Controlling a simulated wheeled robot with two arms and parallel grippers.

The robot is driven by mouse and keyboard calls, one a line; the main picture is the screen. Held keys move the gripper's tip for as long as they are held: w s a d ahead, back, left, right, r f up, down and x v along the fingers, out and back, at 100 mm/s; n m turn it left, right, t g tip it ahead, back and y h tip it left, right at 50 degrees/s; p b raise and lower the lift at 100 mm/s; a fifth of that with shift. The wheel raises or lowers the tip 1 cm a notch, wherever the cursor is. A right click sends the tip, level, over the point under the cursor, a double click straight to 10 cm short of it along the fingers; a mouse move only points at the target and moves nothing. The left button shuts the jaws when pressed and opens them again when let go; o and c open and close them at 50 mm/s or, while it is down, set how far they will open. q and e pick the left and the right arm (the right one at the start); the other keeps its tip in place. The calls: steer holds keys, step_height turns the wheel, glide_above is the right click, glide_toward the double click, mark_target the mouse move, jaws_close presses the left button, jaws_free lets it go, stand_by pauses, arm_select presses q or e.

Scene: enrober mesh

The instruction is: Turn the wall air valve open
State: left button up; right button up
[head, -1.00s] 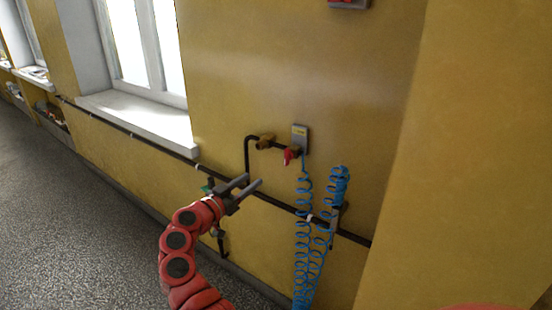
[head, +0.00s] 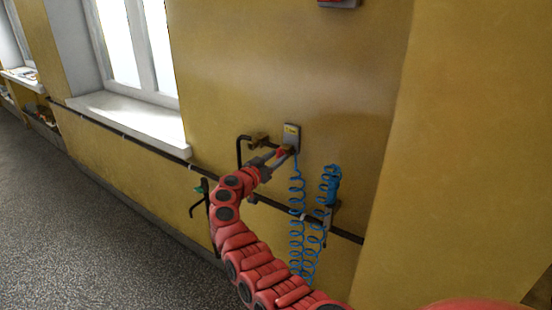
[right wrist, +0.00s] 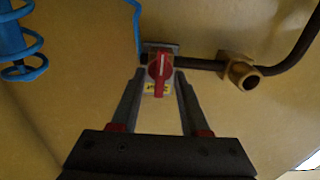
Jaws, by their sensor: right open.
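The wall air valve has a red lever handle (right wrist: 160,66) on a dark pipe, below a small grey plate with a yellow label (head: 292,131). In the right wrist view the handle stands crosswise to the pipe. My right gripper (right wrist: 160,74) is open, with one finger on either side of the handle at the fingertips. I cannot tell whether either finger touches it. In the head view my right gripper (head: 283,154) is at the valve and partly hides it. My left gripper is not in view.
A brass fitting (right wrist: 239,71) sits on the pipe beside the valve. Blue coiled hoses (head: 328,185) hang to the right. A long dark pipe (head: 120,130) runs along the wall. A green-handled valve (head: 200,188) is lower left. The floor at left (head: 80,220) is clear.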

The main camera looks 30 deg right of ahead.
jaws_close()
